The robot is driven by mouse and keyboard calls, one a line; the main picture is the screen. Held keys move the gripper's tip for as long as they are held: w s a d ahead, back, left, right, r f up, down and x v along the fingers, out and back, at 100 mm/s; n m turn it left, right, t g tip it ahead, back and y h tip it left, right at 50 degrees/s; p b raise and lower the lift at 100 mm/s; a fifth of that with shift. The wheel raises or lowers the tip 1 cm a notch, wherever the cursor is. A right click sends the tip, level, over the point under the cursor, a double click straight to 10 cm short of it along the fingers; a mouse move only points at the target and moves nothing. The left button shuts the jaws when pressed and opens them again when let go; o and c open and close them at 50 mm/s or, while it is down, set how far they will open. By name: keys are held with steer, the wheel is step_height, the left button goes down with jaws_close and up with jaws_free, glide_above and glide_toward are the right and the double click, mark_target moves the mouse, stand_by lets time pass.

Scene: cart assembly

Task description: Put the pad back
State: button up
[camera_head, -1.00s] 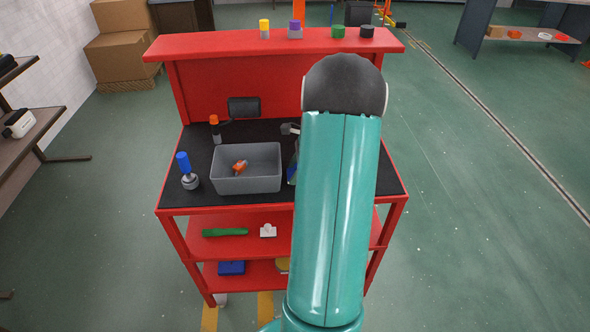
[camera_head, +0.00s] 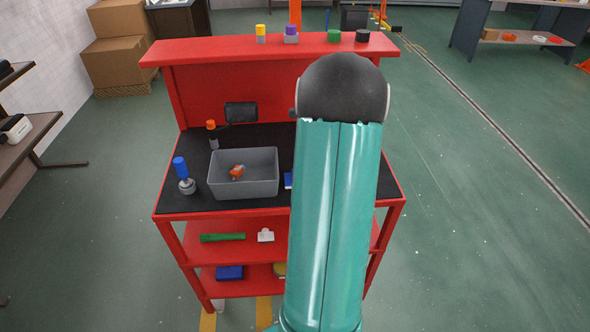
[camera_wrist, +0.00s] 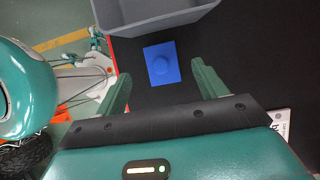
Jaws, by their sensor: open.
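Only a sliver of the blue pad (camera_head: 288,180) shows in the head view, just right of the bin; my arm hides the rest. My gripper (camera_wrist: 160,80) is open and empty in the wrist view. Its two green fingers are spread wide, with the pad ahead of and between their tips. In the head view my arm covers the gripper.
The grey bin (camera_head: 243,191) holds a small orange item. A blue-handled tool (camera_head: 182,176) and orange-capped bottle (camera_head: 212,135) stand left. Lower shelves hold a green piece (camera_head: 222,237), white piece (camera_head: 265,235) and blue item (camera_head: 229,272). A white labelled item (camera_wrist: 281,122) lies right.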

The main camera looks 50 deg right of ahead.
steer(key=v, duration=0.5)
steer(key=w+a+r+n+h, duration=0.1)
steer(key=w+a+r+n, duration=0.2)
steer(key=a, duration=0.4)
steer(key=w+a+r+n, duration=0.1)
steer(key=a+r+n, duration=0.2)
steer(key=a+n, duration=0.35)
steer(key=w+a+r+n+h, duration=0.1)
steer(key=w+a+r+n, duration=0.15)
steer(key=a, duration=0.65)
steer(key=s+a+n, duration=0.3)
steer(key=a+n, duration=0.2)
steer(key=a, duration=0.2)
steer(key=s+a+r+n+t+h, duration=0.1)
steer(key=s+a+n, duration=0.3)
steer(key=a, duration=0.3)
steer(key=s+a+n, duration=0.3)
steer(key=a+n, duration=0.3)
steer(key=a, duration=0.2)
steer(key=shift+s+r+n+t, duration=0.2)
steer(key=shift+r+n+t, duration=0.2)
steer(key=shift+a, duration=0.1)
